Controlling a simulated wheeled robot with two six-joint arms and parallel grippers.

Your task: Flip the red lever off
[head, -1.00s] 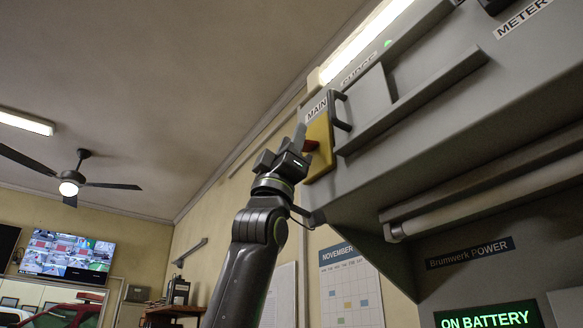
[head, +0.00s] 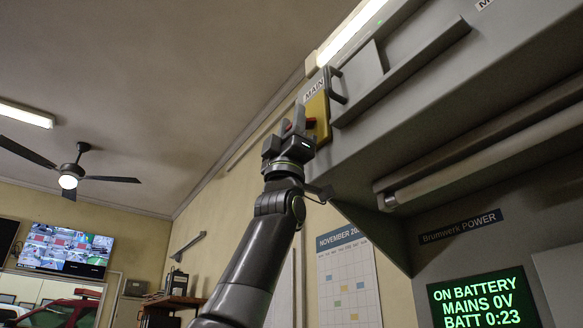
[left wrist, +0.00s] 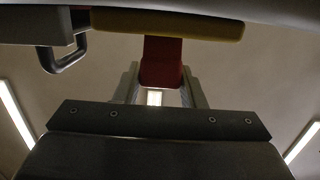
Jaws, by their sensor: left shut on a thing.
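The red lever (left wrist: 162,62) stands out from a yellow plate (head: 319,116) under the MAIN label on the grey console. In the head view only small red parts of the lever (head: 286,127) show beside my left gripper's fingers. My left gripper (head: 291,128) is at the yellow plate, its fingers pointing up. In the left wrist view its two fingers (left wrist: 162,88) lie on either side of the lever and are shut on it. My right gripper is in neither view.
A dark handle (head: 337,86) juts out right of the yellow plate. A grey ledge and a long tube (head: 490,152) run along the console's underside. A green-lettered screen (head: 484,303) reads ON BATTERY, MAINS 0V. Left of the gripper is open air.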

